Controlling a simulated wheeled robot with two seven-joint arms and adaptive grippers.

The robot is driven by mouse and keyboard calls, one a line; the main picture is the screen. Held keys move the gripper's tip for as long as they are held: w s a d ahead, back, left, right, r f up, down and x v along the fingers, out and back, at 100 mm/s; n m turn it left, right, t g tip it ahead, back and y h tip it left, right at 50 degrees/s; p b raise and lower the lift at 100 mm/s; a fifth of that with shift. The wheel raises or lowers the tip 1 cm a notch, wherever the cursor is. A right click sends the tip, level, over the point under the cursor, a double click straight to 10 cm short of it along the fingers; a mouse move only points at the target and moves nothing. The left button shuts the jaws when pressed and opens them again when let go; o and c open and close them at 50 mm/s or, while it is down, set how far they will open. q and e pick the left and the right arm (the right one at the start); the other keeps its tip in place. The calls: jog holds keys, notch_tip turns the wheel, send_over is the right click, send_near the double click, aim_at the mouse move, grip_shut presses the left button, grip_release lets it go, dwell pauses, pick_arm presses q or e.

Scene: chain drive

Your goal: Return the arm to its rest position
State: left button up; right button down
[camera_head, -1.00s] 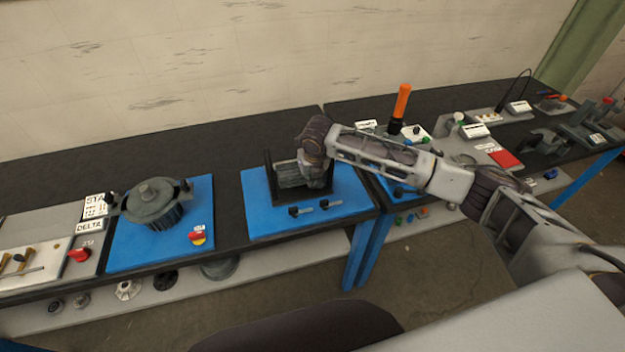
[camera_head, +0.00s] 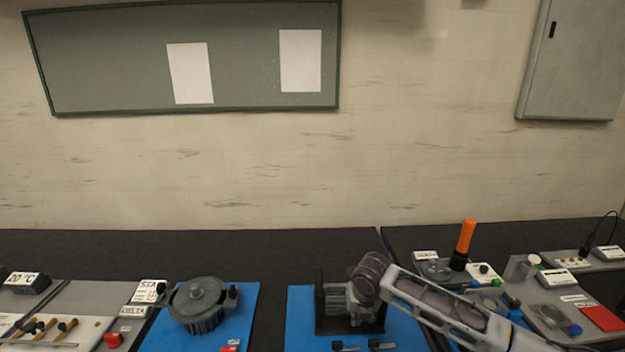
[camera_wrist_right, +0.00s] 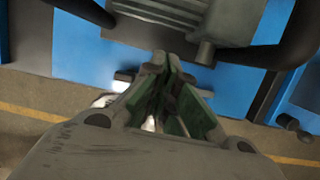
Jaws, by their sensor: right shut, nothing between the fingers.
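My right arm (camera_head: 440,305) comes in from the lower right in the head view, its wrist over the black stand with the grey finned motor (camera_head: 337,300) on a blue mat (camera_head: 300,318). In the right wrist view my right gripper (camera_wrist_right: 160,62) is shut and empty. Its fingertips point toward the grey motor body (camera_wrist_right: 190,15) and the blue mat's front edge; I cannot tell whether they touch anything. In the head view the gripper's fingers are hidden behind the wrist. My left gripper is not in view.
An orange-handled tool (camera_head: 465,240) stands upright at the right. The wall above the bench is clear of obstacles near the arm.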

jog(key=s+a+f+m+y, duration=0.1)
jog(key=s+a+m, duration=0.3)
jog(key=s+m, duration=0.4)
jog(key=s+a+f+m+y, duration=0.2)
jog(key=s+a+m, duration=0.2)
jog(key=s+m, duration=0.45)
jog(key=s+d+f+m+h, duration=0.1)
jog(key=s+d+m+h, duration=0.1)
jog(key=s+d+m, duration=0.55)
jog(key=s+d+f+m+h, duration=0.1)
jog(key=s+d+m, duration=0.4)
jog(key=d+m, duration=0.45)
notch_tip(320, 180, down, 35)
jog(key=s+g+b, duration=0.1)
jog(key=s+b, duration=0.1)
jog(key=s+d+f+b, duration=0.1)
jog(key=s+d+f, duration=0.1)
jog(key=s+f, duration=0.9)
jog(key=s+d+f+g+b, duration=0.1)
jog(key=s+d+f, duration=0.1)
jog(key=s+f, duration=0.8)
jog(key=shift+s+f+h, duration=0.3)
jog(key=shift+s+f, duration=0.05)
jog(key=shift+s, duration=0.45)
